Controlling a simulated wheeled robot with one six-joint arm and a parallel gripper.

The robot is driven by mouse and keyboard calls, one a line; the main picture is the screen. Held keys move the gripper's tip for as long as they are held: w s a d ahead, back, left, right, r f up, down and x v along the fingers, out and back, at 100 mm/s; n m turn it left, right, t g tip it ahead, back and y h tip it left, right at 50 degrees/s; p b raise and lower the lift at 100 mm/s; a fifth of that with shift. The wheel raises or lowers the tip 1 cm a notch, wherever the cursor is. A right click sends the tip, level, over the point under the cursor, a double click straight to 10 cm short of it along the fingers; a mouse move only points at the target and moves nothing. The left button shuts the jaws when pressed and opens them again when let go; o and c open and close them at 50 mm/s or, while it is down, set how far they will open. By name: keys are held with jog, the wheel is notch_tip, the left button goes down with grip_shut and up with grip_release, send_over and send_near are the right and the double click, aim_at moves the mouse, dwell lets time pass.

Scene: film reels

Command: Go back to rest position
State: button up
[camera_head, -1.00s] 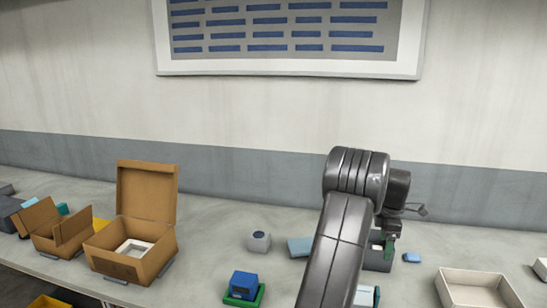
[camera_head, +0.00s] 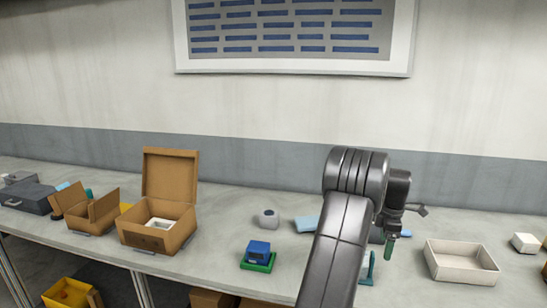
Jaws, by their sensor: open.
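My arm rises from the lower middle of the head view and bends to the right at its top. My gripper (camera_head: 391,238) points down over the table, right of the arm. It is open, and part of it is hidden behind the arm. A green part shows at its lower end; I cannot tell whether it belongs to the gripper or to something behind it. The grey table (camera_head: 215,271) runs along the wall below it.
An open cardboard box (camera_head: 150,238) and a smaller one (camera_head: 92,212) stand at left. A blue block on a green base (camera_head: 258,256), a grey cube (camera_head: 268,218) and a light-blue item (camera_head: 306,224) lie left of my arm. A white tray (camera_head: 462,262) is at right.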

jog(key=a, duration=0.2)
jog(key=a+f+m, duration=0.1)
jog(key=shift+w, duration=0.4)
